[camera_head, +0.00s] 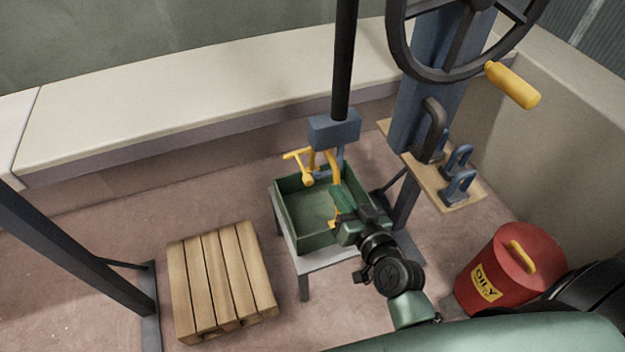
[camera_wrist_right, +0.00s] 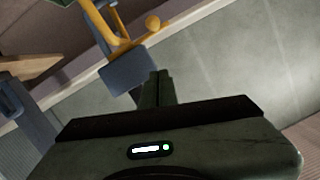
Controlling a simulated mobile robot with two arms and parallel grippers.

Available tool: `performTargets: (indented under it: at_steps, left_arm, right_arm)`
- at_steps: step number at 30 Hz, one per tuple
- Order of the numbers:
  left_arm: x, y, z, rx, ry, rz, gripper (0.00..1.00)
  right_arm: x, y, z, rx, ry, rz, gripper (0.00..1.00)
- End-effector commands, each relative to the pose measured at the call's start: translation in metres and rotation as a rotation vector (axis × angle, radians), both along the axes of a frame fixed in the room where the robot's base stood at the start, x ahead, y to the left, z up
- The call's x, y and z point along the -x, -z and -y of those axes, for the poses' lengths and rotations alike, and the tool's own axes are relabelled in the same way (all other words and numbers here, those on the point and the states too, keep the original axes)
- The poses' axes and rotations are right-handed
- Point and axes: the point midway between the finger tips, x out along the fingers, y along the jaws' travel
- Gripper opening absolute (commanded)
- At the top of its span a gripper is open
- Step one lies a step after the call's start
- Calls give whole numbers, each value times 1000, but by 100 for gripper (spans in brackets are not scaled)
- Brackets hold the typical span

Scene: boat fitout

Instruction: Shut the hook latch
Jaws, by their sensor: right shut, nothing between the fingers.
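The latch has a blue-grey block (camera_head: 333,129) on a dark upright post, with yellow parts (camera_head: 302,166) including a bar with a knob. In the right wrist view the yellow arm (camera_wrist_right: 105,38) and its round knob (camera_wrist_right: 152,22) appear beyond a blue-grey block (camera_wrist_right: 128,72). I cannot tell whether the hook is engaged. My right gripper (camera_head: 341,192) is shut and empty, just below and right of the block, over the green bin. Its fingers (camera_wrist_right: 160,82) look close to the block in the wrist view; contact is unclear. My left gripper is not in view.
A green bin (camera_head: 286,215) stands on a small grey table (camera_head: 291,262) under the latch. A slatted wooden pallet (camera_head: 222,278) lies left, a red bin (camera_head: 500,262) stands right. A black wheel with a yellow handle (camera_head: 512,85) and a wooden shelf (camera_head: 425,178) are upper right.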

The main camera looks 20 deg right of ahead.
Motion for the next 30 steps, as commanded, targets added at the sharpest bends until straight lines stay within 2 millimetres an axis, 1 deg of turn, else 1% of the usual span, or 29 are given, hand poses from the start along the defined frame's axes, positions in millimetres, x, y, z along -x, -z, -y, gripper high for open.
performTargets:
  at_steps: [4,8,11,18,20,21,22,24,27,30]
  left_arm:
    - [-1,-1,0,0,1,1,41]
    - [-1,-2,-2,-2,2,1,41]
    - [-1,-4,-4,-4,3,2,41]
    - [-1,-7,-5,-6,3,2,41]
    - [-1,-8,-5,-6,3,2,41]
    - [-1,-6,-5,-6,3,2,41]
    - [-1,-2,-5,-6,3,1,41]
    - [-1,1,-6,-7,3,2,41]
    - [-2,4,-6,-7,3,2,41]
    - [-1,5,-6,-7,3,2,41]
  right_arm:
    - [-3,1,0,-1,0,0,0]
    - [-17,2,-2,-2,1,2,0]
    - [-35,5,-3,-3,2,3,0]
    - [-86,15,-9,-2,0,1,0]
    - [-98,17,-10,-2,0,1,0]
    - [-102,22,-11,-2,-1,-2,0]
    - [-99,32,-13,0,-2,-5,0]
    - [-99,42,-17,1,-2,-5,0]
    - [-99,51,-20,1,-1,-3,0]
    - [-100,56,-22,0,-2,-2,0]
